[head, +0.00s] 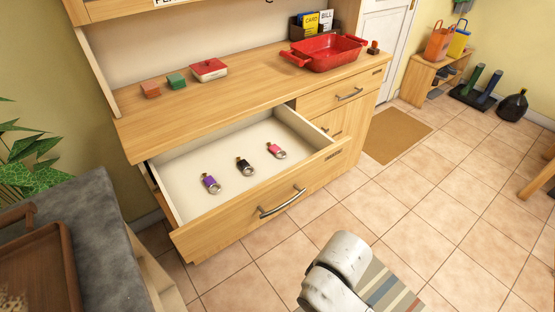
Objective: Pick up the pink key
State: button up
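The pink key (277,151) lies on the bottom of an open, pale-lined drawer (185,163), toward the drawer's right end. A black key (245,166) lies to its left, and a purple key (211,183) lies further left. The three keys lie apart from one another, and nothing covers the pink key. White, rounded links of my arm show at the bottom, in front of the drawer and below its handle. My gripper is not in view.
The drawer front (260,205) and its metal handle (282,203) stick out from the wooden cabinet.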

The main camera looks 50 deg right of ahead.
aim_at(275, 148)
jog(key=l+z, duration=0.3)
jog(key=i+l+z, duration=0.1)
jog(key=l+z, duration=0.15)
jog(key=i+l+z, duration=0.2)
jog(key=i+l, duration=0.4)
jog(key=l, duration=0.15)
